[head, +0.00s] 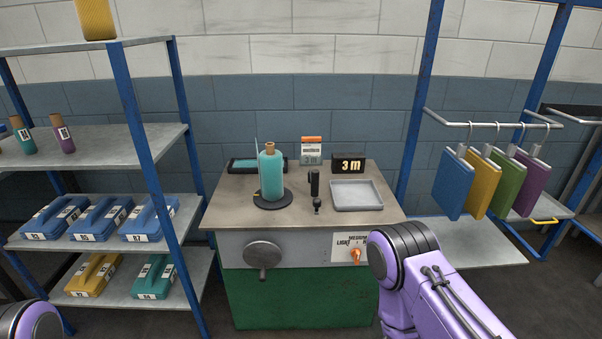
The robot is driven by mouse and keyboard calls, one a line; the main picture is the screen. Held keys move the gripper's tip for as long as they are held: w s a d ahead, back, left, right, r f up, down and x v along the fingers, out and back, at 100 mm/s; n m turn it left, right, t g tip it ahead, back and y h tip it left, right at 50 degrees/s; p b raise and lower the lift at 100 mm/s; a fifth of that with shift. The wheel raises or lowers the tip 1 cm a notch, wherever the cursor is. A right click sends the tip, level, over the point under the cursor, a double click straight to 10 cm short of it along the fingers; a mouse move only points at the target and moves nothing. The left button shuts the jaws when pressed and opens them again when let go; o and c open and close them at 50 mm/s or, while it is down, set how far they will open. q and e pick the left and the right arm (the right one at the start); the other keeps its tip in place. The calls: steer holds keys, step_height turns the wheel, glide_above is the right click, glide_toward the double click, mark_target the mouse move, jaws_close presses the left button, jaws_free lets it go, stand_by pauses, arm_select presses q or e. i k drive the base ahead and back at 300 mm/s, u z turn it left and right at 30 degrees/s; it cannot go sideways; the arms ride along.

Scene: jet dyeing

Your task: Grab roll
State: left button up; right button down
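A teal roll (271,175) with a tan core stands upright on a dark round base on the worktable. A small teal roll (23,138) and a purple roll (64,138) with white labels stand on the left shelf. A yellow roll (96,18) stands on the top shelf, cut off by the picture's top edge. I cannot tell which roll is meant. Only links of my arms show, at the bottom left and lower right. Neither gripper is in view.
The worktable (324,188) also bears a grey tray (356,195), a black "3 m" display (348,163) and a dark flat device. A handwheel (263,255) and an orange knob (355,256) are on its front. Coloured hanging swatches (453,183) are at right; labelled cases (151,217) fill lower left shelves.

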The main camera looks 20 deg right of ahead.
mark_target(270, 159)
steer(key=z, duration=0.65)
steer(key=i, duration=0.75)
steer(key=z, duration=0.45)
